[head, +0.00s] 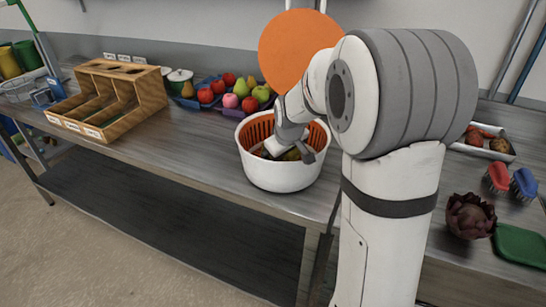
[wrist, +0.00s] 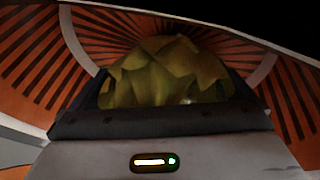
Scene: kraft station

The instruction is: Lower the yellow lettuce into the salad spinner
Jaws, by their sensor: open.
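The salad spinner (head: 280,178) is a white bowl with an orange slotted basket (head: 256,130), standing on the table in the head view. The slotted orange wall (wrist: 35,65) fills the background of the wrist view. My gripper (head: 292,150) reaches down inside the spinner and is open. The yellow lettuce (wrist: 165,75) is in the basket, between my open fingers in the wrist view. In the head view only a small part of the lettuce (head: 291,155) shows beside my gripper. Whether the fingers touch it is too dark to tell.
An orange disc (head: 298,48) stands upright behind my arm. Fruit trays (head: 243,107) and a wooden compartment box (head: 105,98) are to the left. A dark red artichoke-like head (head: 470,217), brushes (head: 522,184) and a green board (head: 520,245) lie to the right.

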